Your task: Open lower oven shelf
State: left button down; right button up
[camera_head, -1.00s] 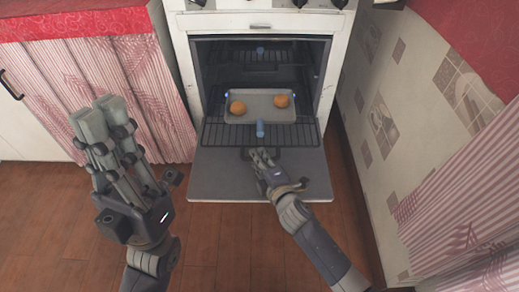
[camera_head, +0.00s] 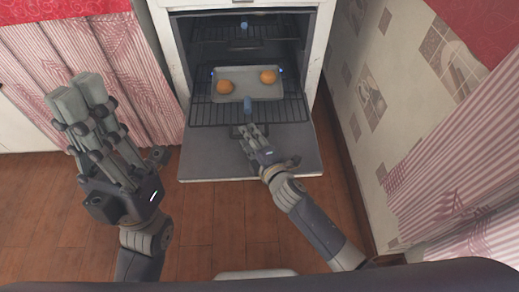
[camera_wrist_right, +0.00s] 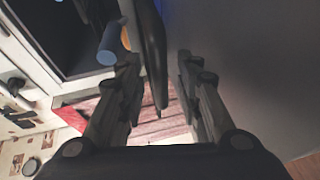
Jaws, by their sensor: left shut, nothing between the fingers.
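The oven (camera_head: 312,60) stands with its door (camera_head: 210,160) folded down. My right gripper (camera_head: 246,130) is over the door, just in front of that handle. In the right wrist view its fingers (camera_wrist_right: 158,75) are apart, with a dark bar showing between them; I cannot tell whether they touch it. The blue handle (camera_wrist_right: 112,42) is beside the left finger there. My left gripper (camera_head: 82,95) is shut and empty, left of the oven, before the curtain.
A tray (camera_head: 243,97) with two round orange-brown items rests on the lower shelf. An upper rack with another blue handle (camera_head: 244,23) is behind it. A striped curtain (camera_head: 150,90) hangs left; a tiled wall (camera_head: 365,90) stands right. Wooden floor (camera_head: 210,230) lies in front.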

jog(key=v, duration=1.1)
